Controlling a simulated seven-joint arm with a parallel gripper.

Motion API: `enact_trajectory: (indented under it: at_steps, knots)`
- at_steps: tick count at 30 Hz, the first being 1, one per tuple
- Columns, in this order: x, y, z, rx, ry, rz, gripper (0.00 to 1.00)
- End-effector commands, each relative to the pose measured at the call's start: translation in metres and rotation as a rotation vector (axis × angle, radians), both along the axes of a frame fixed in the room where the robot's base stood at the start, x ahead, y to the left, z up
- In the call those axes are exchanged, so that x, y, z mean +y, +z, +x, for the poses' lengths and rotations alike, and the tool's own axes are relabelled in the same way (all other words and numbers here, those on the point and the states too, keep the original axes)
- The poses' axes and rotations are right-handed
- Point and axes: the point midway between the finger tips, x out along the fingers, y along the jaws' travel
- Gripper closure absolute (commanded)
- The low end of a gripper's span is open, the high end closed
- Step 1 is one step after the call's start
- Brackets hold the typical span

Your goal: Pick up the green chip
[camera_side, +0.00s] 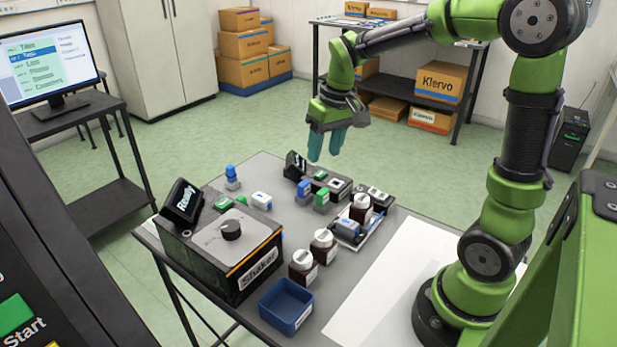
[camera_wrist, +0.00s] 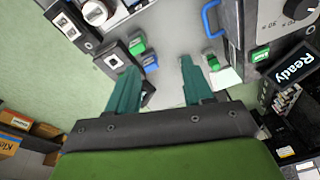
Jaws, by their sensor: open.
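Several small green pieces are on the grey table, and I cannot tell which one is the green chip. In the wrist view a green block (camera_wrist: 137,45) is beyond the left finger, and another (camera_wrist: 213,62) is just right of the right finger. My gripper (camera_side: 325,156) is open and empty, above the far side of the table. Its teal fingers also show in the wrist view (camera_wrist: 158,72).
The shaker (camera_side: 228,250) with a "Ready" display (camera_side: 184,200) stands at the left. A blue bin (camera_side: 286,305) and dark bottles with white caps (camera_side: 323,245) are at the front. A white sheet (camera_side: 385,290) covers clear table near my base.

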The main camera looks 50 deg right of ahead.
Motion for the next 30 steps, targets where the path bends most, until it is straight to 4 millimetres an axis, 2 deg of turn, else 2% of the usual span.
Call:
enact_trajectory:
  at_steps: [1, 3, 7, 10, 14, 24, 30]
  knots:
    - [-0.015, -0.009, 0.012, 0.048, 0.026, -0.012, 0.49]
    - [-0.032, -0.016, 0.024, 0.097, 0.079, -0.029, 0.49]
    - [-0.052, -0.017, 0.041, 0.155, 0.192, -0.055, 0.49]
    - [-0.053, -0.006, 0.041, 0.16, 0.263, -0.066, 0.49]
    - [-0.052, -0.018, 0.038, 0.171, 0.292, -0.061, 0.49]
    - [-0.051, -0.09, 0.038, 0.17, 0.29, -0.059, 0.49]
    - [-0.051, -0.118, 0.038, 0.169, 0.288, -0.061, 0.49]
